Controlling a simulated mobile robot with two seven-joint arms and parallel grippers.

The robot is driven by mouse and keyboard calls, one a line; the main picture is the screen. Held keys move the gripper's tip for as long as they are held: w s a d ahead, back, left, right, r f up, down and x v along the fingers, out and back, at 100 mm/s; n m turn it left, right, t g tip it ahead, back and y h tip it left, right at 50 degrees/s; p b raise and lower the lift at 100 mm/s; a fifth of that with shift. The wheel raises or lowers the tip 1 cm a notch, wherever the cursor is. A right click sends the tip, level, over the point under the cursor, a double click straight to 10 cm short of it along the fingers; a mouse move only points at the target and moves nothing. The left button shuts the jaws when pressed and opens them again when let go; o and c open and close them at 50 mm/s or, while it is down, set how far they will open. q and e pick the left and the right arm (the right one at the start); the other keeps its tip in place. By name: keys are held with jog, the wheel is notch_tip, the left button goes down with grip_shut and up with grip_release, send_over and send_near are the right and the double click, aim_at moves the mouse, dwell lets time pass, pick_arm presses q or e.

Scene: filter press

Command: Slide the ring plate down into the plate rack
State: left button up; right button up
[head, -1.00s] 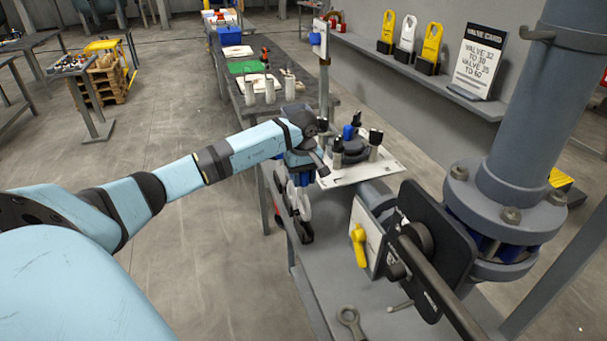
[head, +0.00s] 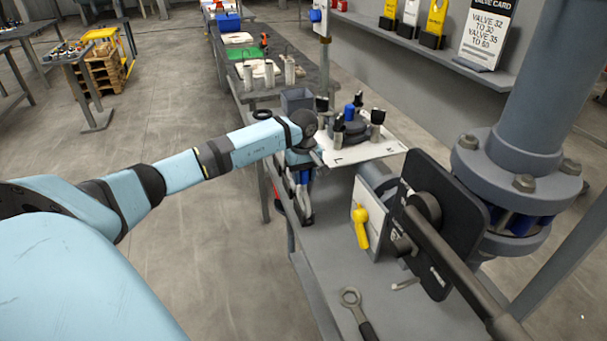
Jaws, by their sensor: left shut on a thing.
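My left gripper (head: 299,166) is at the left edge of the grey bench, pointing down and shut on the ring plate. The ring plate (head: 303,195) shows only as a small greyish piece below the fingers, largely hidden by the gripper and the rack. The dark plate rack (head: 306,217) stands at the bench edge directly below and around it. The plate appears to be at least partly between the rack's sides; how deep it sits I cannot tell. My right gripper is out of view.
A white board (head: 372,150) with a blue-topped fixture (head: 349,126) lies just behind the gripper. A yellow-handled valve (head: 361,229) and a black panel (head: 440,225) stand to the right. A ring spanner (head: 352,300) lies in front. A grey box (head: 296,98) stands behind.

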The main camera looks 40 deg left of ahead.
pick_arm(q)
jog(key=shift+f, duration=0.2)
jog(key=o, duration=1.1)
jog(key=shift+r, duration=0.1)
notch_tip(320, 180, up, 14)
jog(key=shift+f+b, duration=0.15)
jog(key=shift+b, duration=0.4)
jog(key=shift+s+f, duration=0.1)
